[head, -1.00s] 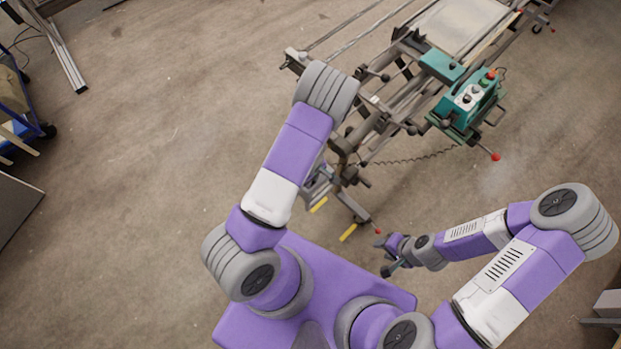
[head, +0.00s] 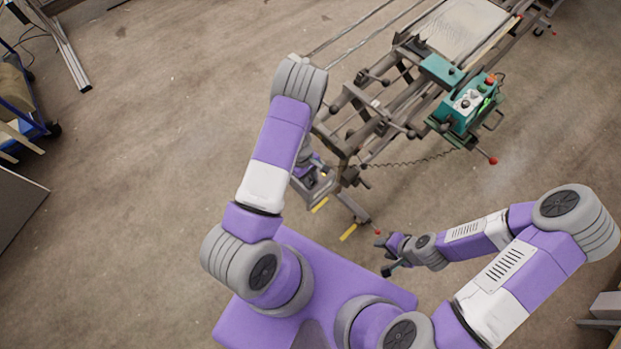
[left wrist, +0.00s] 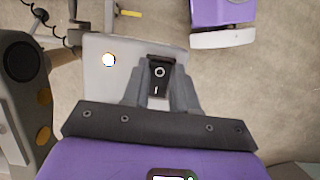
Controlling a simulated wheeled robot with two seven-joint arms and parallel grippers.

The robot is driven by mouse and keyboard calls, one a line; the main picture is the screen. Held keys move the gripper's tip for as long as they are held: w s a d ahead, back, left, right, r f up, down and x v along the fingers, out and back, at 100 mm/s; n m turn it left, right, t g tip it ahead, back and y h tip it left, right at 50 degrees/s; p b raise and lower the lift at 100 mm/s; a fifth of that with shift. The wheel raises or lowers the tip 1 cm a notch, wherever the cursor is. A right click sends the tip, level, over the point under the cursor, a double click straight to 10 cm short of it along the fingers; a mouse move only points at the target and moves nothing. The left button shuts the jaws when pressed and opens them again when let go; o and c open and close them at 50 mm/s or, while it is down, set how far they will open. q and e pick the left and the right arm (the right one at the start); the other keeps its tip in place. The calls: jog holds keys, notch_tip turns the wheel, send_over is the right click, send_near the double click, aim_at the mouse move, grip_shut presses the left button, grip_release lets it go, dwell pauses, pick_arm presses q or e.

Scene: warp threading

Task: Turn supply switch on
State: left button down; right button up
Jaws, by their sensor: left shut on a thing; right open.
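The supply switch (left wrist: 159,74) is a black rocker with O and I marks. In the left wrist view it sits on a pale grey box (left wrist: 99,79), beside a brightly lit white lamp (left wrist: 108,60). My left gripper (left wrist: 161,72) is at the box, its dark fingers shut on the switch from both sides. In the head view the box (head: 319,189) is low beside the machine frame, and my left arm hides most of the gripper. My right gripper (head: 385,256) is open and empty, low in front of the machine.
The warp machine (head: 375,110) fills the upper middle. Its teal control box (head: 463,113) carries a red button, knobs and a bright green spot. Red-tipped levers stick out nearby.

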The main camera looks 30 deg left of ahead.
pick_arm(q)
jog(key=c, duration=0.9)
grip_release()
jog(key=v, duration=0.7)
jog(key=shift+a+r+p, duration=0.1)
jog(key=shift+r+p, duration=0.2)
jog(key=shift+p, duration=0.05)
